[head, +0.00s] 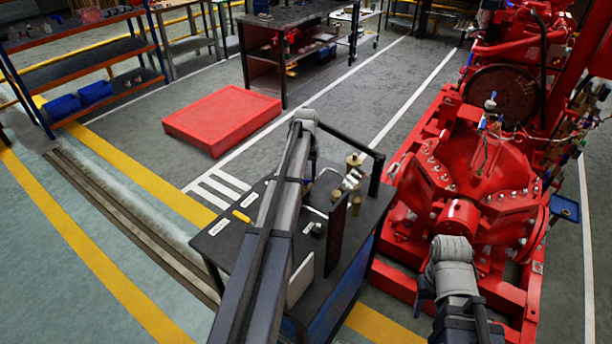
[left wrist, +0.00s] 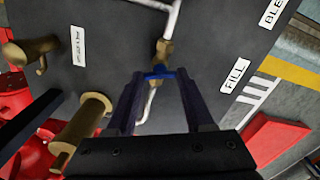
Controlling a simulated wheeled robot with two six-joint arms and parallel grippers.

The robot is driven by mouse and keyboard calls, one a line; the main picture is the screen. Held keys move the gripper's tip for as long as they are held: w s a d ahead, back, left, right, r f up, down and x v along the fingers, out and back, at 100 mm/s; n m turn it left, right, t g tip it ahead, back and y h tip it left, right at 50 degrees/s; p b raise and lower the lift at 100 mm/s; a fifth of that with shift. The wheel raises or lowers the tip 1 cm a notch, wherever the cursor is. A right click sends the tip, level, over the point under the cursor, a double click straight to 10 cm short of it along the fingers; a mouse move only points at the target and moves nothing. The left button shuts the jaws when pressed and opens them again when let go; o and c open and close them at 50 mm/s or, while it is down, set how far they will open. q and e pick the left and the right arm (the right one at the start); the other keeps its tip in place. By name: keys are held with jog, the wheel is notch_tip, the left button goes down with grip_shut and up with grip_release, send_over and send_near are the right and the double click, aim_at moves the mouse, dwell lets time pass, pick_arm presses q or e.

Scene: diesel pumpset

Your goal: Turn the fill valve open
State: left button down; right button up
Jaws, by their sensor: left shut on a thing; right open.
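The fill valve has a small blue handle (left wrist: 158,73) on a brass body (left wrist: 163,50), with pale pipe above and below it. It shows in the left wrist view, near a white FILL label (left wrist: 235,75) on the dark panel. My left gripper (left wrist: 157,79) is shut on the blue handle, one dark finger on each side. The handle looks roughly crosswise to the pipe. In the head view my left arm covers the valve and that gripper. My right arm shows at the lower right, but its fingers cannot be made out.
The dark bench (head: 243,228) also carries brass fittings (head: 354,160) and a black frame (head: 376,172). In the left wrist view a large brass fitting (left wrist: 82,125) stands close to the left finger. The red pumpset (head: 470,180) stands right of the bench. A red platform (head: 222,118) lies behind it.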

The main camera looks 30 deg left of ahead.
pick_arm(q)
jog(key=n, duration=1.3)
jog(key=shift+n, duration=0.3)
dwell(0.3)
jog(key=shift+c, duration=1.4)
grip_release()
notch_tip(320, 180, up, 8)
jog(key=p, duration=0.8)
jog(key=shift+f, duration=0.1)
